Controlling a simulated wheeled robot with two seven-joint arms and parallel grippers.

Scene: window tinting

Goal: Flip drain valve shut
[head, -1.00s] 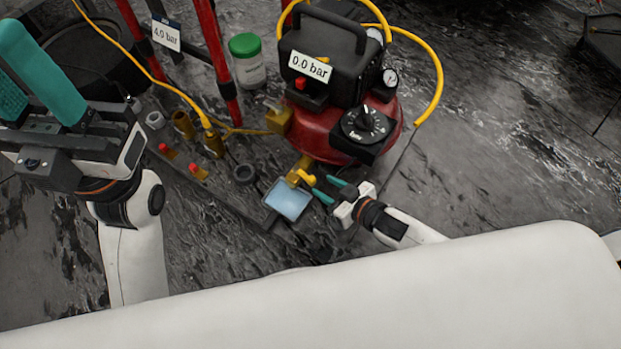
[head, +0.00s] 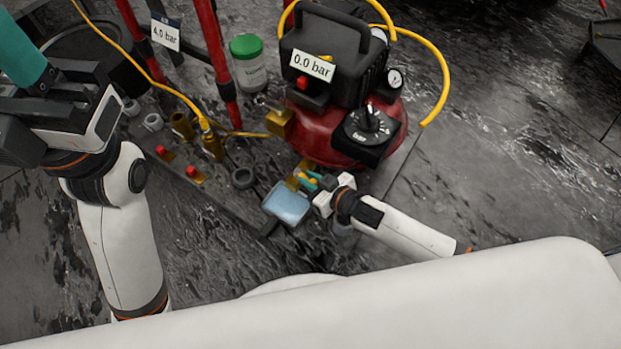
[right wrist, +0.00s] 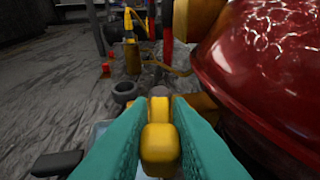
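The yellow drain valve lever (right wrist: 160,143) sits low on the front of the red compressor tank (head: 322,140). In the right wrist view, the teal fingers of my right gripper (right wrist: 160,120) lie along both sides of the lever, with no clear gap seen. In the head view, my right gripper (head: 317,184) is at the valve and partly hides it. A light blue tray (head: 287,204) is under the valve. My left gripper (head: 22,60) is at the upper left, cut off by the edge; its finger gap does not show.
The compressor has a black motor housing reading 0.0 bar, a dial (head: 368,124) and a yellow hose (head: 441,75). Floor right of the compressor is clear.

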